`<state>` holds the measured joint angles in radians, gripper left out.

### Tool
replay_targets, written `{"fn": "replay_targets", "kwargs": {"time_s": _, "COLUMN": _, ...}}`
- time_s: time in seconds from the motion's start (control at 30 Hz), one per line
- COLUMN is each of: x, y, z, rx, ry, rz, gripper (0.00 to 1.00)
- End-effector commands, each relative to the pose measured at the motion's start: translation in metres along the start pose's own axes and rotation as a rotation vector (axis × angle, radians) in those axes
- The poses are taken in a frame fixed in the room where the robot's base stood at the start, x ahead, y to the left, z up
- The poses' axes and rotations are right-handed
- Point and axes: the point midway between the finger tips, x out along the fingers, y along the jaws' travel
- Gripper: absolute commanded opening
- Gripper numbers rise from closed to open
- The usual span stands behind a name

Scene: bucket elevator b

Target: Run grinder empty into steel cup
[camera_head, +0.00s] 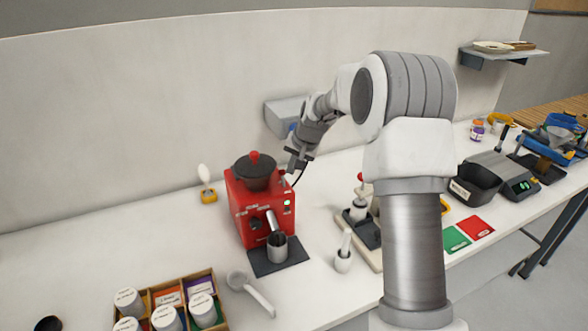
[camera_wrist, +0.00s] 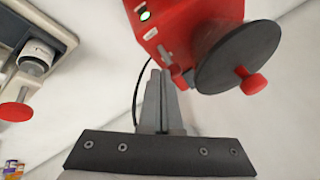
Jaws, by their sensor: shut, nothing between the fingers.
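The red grinder (camera_head: 251,205) stands on the bench, with a black lid (camera_head: 243,170) and red knob on top. It also shows in the wrist view (camera_wrist: 176,30), with a lit green light on its panel. The steel cup (camera_head: 277,247) stands upright under the grinder's spout on a dark mat (camera_head: 293,257). My gripper (camera_head: 293,174) is shut and empty at the grinder's upper right side, fingers pointing down. In the wrist view its fingers (camera_wrist: 164,85) are together beside the grinder body. I cannot tell whether they touch it. The cup's inside is hidden.
A tamping station (camera_head: 361,224) and a small white-handled tool (camera_head: 344,253) stand to the right. A white scoop (camera_head: 250,290) and a box of labelled jars (camera_head: 214,311) lie in front. A scale (camera_head: 505,179) sits far right. The bench left of the grinder is mostly clear.

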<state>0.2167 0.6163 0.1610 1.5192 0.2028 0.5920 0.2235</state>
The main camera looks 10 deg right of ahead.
Motion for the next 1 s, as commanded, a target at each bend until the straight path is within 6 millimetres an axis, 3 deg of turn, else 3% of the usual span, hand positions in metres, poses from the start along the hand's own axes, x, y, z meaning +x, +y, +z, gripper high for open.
{"fn": "replay_targets", "kwargs": {"time_s": 1.0, "x": -0.016, "y": -0.004, "z": -0.005, "rx": 0.0, "ry": 0.001, "rz": 0.0, "gripper": 0.0}}
